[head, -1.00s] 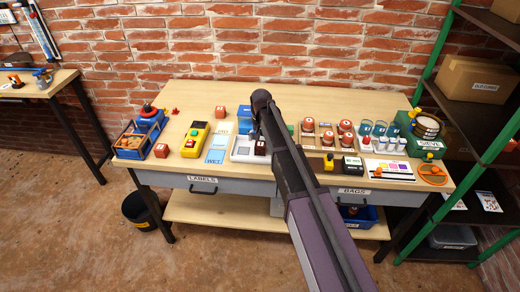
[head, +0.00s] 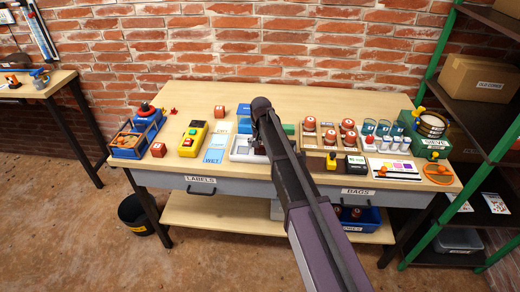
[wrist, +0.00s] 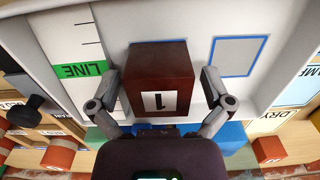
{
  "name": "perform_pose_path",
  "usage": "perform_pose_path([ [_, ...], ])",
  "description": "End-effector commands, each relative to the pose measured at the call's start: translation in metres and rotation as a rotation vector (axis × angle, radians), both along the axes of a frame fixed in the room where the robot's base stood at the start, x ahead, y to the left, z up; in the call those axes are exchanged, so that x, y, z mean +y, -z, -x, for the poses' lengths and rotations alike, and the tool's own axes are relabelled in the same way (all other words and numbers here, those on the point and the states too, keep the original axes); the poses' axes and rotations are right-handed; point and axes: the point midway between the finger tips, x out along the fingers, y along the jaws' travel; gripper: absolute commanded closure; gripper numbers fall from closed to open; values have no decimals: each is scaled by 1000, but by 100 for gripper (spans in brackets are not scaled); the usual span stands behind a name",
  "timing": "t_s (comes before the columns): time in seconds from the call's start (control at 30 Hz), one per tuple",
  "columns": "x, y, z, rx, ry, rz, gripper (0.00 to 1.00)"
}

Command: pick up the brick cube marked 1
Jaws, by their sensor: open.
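The dark red-brown brick cube marked 1 (wrist: 160,80) stands on a light grey tray (wrist: 195,30), its label upside down in the wrist view. My gripper (wrist: 165,92) is open, with one finger on each side of the cube. The cube's near part is close to my palm. I cannot tell whether either finger touches it. In the head view my gripper (head: 259,147) is over the grey tray (head: 240,150) at the middle of the bench, and my arm mostly hides the cube.
A blue outlined square (wrist: 232,56) on the tray is empty, and a green LINE strip (wrist: 86,70) lies left of the cube. In the head view, a yellow control box (head: 193,138) stands left and a tray of red-topped pieces (head: 310,138) right. Bare bench lies behind.

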Motion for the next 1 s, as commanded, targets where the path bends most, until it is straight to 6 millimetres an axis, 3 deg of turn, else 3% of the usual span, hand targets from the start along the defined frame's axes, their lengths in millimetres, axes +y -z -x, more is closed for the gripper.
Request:
perform_pose_path([
  [0.4, 0, 0, 0, 0, 0, 0, 0],
  [0.47, 0, 0, 0, 0, 0, 0, 15],
  [0.7, 0, 0, 0, 0, 0, 0, 86],
  [0.73, 0, 0, 0, 0, 0, 0, 92],
  [1.0, 0, 0, 0, 0, 0, 0, 92],
])
